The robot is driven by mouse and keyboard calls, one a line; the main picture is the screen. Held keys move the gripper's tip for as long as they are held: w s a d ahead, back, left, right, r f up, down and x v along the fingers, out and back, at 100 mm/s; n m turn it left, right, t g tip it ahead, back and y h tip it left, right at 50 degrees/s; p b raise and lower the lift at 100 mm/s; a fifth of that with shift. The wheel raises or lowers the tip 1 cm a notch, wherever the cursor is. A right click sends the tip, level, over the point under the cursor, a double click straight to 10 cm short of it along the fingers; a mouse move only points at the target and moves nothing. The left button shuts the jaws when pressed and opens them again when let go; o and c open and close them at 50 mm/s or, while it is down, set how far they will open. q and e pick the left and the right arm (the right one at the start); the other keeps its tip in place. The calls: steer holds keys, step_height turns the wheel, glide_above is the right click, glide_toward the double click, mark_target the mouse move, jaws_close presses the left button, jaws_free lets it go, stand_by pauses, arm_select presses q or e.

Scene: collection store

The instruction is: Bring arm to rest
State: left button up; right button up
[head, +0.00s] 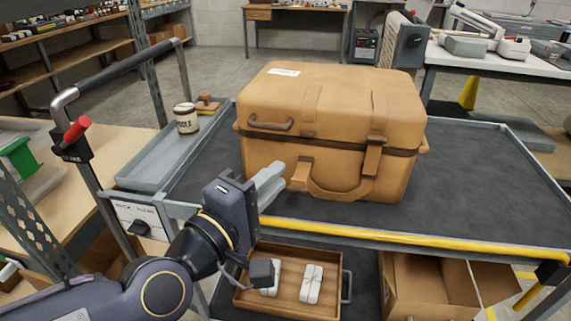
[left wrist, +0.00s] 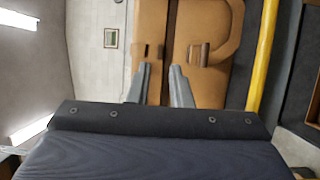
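My left gripper (head: 272,182) reaches in from the lower left and hangs just in front of the left part of a tan case (head: 330,110). In the left wrist view its two fingers (left wrist: 161,68) stand apart with nothing between them, and the case (left wrist: 185,30) fills the view beyond the fingertips. I cannot tell whether the fingertips touch the case. The case is closed and stands on the dark top of a cart (head: 480,195). My right gripper is not in view.
A yellow bar (head: 380,238) runs along the cart's front edge. A grey side tray (head: 165,165) holds a labelled jar (head: 186,118) and a stamp-like object (head: 208,103). Below are a wooden tray (head: 290,312) with white bundles and a cardboard box (head: 425,290). The cart top right of the case is clear.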

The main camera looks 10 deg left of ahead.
arm_select(q)
steer(key=shift+s+a, duration=0.2)
steer(key=shift+s, duration=0.3)
steer(key=shift+f, duration=0.1)
steer(key=s+a+f+m+g+y, duration=0.2)
steer(key=s+a+f+m+g, duration=0.35)
steer(key=f, duration=0.45)
steer(key=s+a+f+m+g+y, duration=0.2)
steer(key=s+a+f+m+g, duration=0.35)
steer(key=f, duration=0.35)
step_height(320, 180, up, 22)
steer(key=s+p, duration=0.1)
steer(key=p, duration=2.1)
steer(key=shift+d+f, duration=0.15)
steer(key=shift+d, duration=0.05)
